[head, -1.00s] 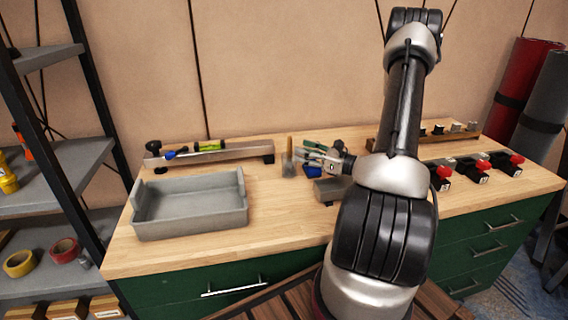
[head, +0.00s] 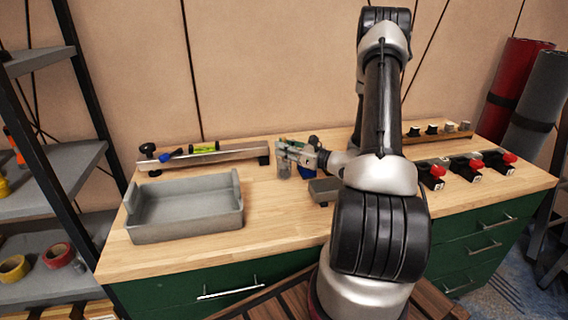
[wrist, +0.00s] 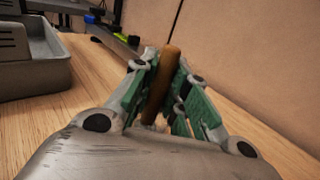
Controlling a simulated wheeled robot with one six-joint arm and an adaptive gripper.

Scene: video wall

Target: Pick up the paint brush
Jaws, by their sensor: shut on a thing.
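In the wrist view the paint brush shows as a brown wooden handle (wrist: 166,75), tilted slightly, between the green-padded fingers of my gripper (wrist: 160,96). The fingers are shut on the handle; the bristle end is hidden. In the head view my gripper (head: 284,149) is above the workbench, near the back middle. The brush cannot be made out clearly there behind the fingers.
A grey open tray (head: 187,236) stands left on the wooden workbench (head: 268,222). A rail with a yellow-green level (head: 204,149) lies behind it. A grey block (head: 322,190) lies near my gripper. Red-knobbed clamps (head: 467,167) are at right.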

